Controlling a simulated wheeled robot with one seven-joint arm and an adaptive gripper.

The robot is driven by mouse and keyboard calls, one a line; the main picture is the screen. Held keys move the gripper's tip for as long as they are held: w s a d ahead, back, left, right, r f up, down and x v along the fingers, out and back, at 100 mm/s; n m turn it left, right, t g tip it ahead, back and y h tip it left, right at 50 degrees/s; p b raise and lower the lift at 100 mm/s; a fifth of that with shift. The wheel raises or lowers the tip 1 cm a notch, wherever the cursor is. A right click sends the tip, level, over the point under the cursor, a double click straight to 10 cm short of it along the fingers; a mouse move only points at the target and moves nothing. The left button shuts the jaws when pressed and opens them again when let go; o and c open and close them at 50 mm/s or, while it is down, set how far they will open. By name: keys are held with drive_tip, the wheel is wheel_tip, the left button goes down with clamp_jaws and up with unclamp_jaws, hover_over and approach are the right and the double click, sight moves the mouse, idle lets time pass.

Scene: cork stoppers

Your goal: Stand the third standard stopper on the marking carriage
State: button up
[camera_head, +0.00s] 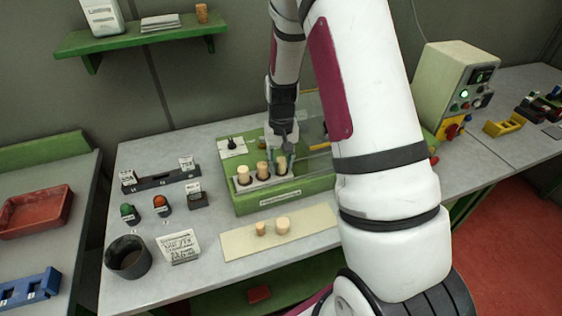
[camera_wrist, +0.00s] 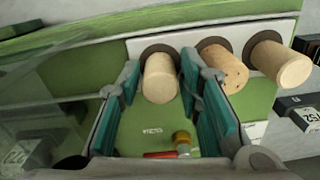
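The marking carriage is a pale strip with dark round seats on the green machine (camera_head: 305,190). Three cork stoppers stand upright on it in a row: a left one (camera_head: 243,175), a darker middle one (camera_head: 262,170) and a right one (camera_head: 281,166). In the wrist view, the right stopper (camera_wrist: 160,80) stands over a dark seat between my gripper's teal fingers (camera_wrist: 161,64). Gaps show beside it, so the fingers look open around it. The speckled middle stopper (camera_wrist: 222,68) is just outside one finger; the left stopper (camera_wrist: 279,64) is farther out.
Two stoppers, a smaller (camera_head: 260,229) and a wider (camera_head: 283,226), stand on a cream mat (camera_head: 315,226) before the machine. A dark cup (camera_head: 128,257), a card (camera_head: 181,247) and labelled holders are left. A control box (camera_head: 450,85) stands right. My arm hides the machine's right side.

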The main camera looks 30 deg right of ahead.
sight(281, 160)
wheel_tip(281, 160, up, 12)
drive_tip(key=b, duration=0.2)
drive_tip(key=s+a+r+n+t, duration=0.1)
drive_tip(key=s+a+r, duration=0.3)
drive_tip(key=r, duration=0.2)
drive_tip(key=s+a+r+n+t, duration=0.1)
drive_tip(key=s+a+r+t, duration=0.1)
drive_tip(key=s+a+r, duration=0.35)
drive_tip(key=s+a+r+n+t, duration=0.2)
drive_tip(key=s+r, duration=0.3)
drive_tip(key=s, duration=0.6)
drive_tip(key=shift+s+a+r+t, duration=0.25)
drive_tip(key=shift+a+r+t, duration=0.05)
drive_tip(key=shift+a, duration=0.3)
drive_tip(key=shift+d, duration=0.15)
